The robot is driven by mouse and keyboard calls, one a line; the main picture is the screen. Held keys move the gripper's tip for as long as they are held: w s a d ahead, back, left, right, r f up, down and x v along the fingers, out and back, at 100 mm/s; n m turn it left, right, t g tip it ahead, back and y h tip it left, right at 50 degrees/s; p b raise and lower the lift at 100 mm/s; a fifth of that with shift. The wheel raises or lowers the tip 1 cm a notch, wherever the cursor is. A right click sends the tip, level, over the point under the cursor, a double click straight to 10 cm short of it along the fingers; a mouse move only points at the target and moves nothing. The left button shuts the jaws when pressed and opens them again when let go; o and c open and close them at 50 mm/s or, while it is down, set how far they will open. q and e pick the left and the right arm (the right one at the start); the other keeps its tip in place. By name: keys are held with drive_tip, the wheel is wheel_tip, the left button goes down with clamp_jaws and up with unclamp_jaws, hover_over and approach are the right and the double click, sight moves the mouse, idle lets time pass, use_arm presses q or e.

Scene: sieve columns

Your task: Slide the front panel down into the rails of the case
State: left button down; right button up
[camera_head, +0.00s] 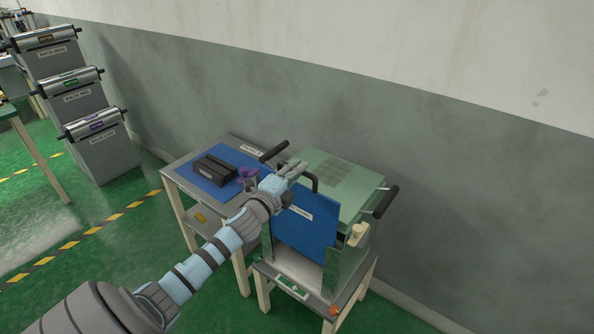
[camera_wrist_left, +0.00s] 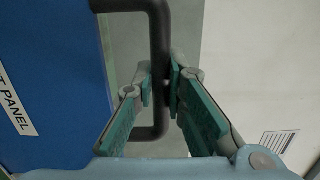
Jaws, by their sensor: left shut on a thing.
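The blue front panel (camera_head: 307,236) with a white label stands roughly upright at the front of the green case (camera_head: 345,178). Its lower edge is between the case's two green side walls, above the pale opening at the bottom. I cannot tell whether its edges sit in the rails. My left gripper (camera_head: 290,170) is shut on the panel's black handle at its top. The left wrist view shows the teal finger pads (camera_wrist_left: 160,88) around the black handle (camera_wrist_left: 157,45), with the blue panel (camera_wrist_left: 55,70) to the left. My right gripper is not in view.
The case stands on a small table (camera_head: 262,270) with a green strip and an orange item at its front edge. Beside it, another table (camera_head: 185,172) holds a blue mat, a black block (camera_head: 213,170) and a purple item (camera_head: 246,174). The wall is close behind; racks stand far left.

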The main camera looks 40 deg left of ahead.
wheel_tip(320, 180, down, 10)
drive_tip(key=b, duration=1)
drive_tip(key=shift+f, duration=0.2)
idle(3.0)
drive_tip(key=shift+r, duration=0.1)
